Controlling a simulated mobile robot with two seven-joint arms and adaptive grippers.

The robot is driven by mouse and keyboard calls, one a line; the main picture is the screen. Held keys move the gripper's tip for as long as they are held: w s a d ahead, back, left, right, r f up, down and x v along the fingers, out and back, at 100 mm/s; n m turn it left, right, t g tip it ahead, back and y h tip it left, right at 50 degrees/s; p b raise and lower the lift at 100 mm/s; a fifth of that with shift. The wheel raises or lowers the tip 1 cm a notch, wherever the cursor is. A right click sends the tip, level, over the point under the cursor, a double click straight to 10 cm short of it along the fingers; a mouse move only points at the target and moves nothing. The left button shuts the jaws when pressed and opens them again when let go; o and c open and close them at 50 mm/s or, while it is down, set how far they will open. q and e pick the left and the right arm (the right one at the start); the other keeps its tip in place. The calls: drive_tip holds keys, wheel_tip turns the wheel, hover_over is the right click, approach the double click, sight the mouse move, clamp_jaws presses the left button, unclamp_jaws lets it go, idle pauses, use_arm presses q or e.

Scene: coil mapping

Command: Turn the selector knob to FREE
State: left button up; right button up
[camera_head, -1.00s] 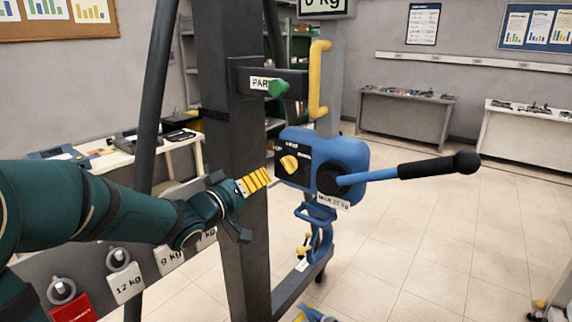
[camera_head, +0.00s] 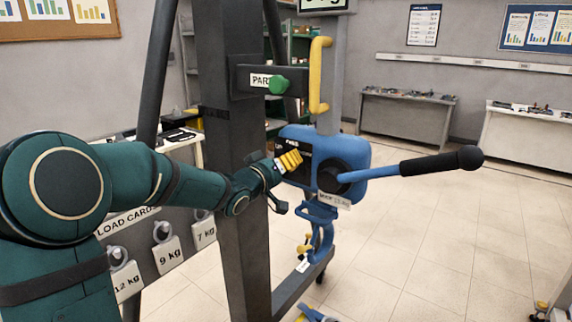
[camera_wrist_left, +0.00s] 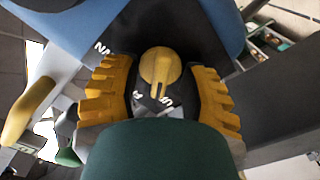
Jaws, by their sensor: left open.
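The yellow selector knob (camera_wrist_left: 160,66) sits on the dark face plate of the blue hoist unit (camera_head: 352,155). In the left wrist view its pointer line runs toward the bottom of the picture, toward partly covered white letters. My left gripper (camera_head: 290,161) is at the plate. Its yellow ribbed fingers stand open on either side of the knob, with a visible gap at each side. In the head view the fingers hide the knob. The plate's lettering is too small or too covered to read.
A blue lever (camera_head: 425,165) with a black grip sticks out right of the unit. A dark post (camera_head: 237,200) stands left of it. Above are a green knob (camera_head: 278,85) and a yellow handle (camera_head: 318,75). Weight cards (camera_head: 168,255) hang at lower left. The floor at right is clear.

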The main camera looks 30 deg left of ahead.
use_arm(q)
drive_tip(key=shift+s, duration=0.1)
clamp_jaws()
drive_tip(key=shift+m, duration=0.4)
drive_tip(key=m+b, duration=0.2)
drive_tip(key=m, duration=0.1)
drive_tip(key=shift+b, duration=0.3)
drive_tip(key=shift+m+b, duration=0.95)
drive_tip(key=shift+m, duration=1.05)
drive_tip(key=shift+r, duration=0.1)
unclamp_jaws()
drive_tip(key=shift+d, duration=0.1)
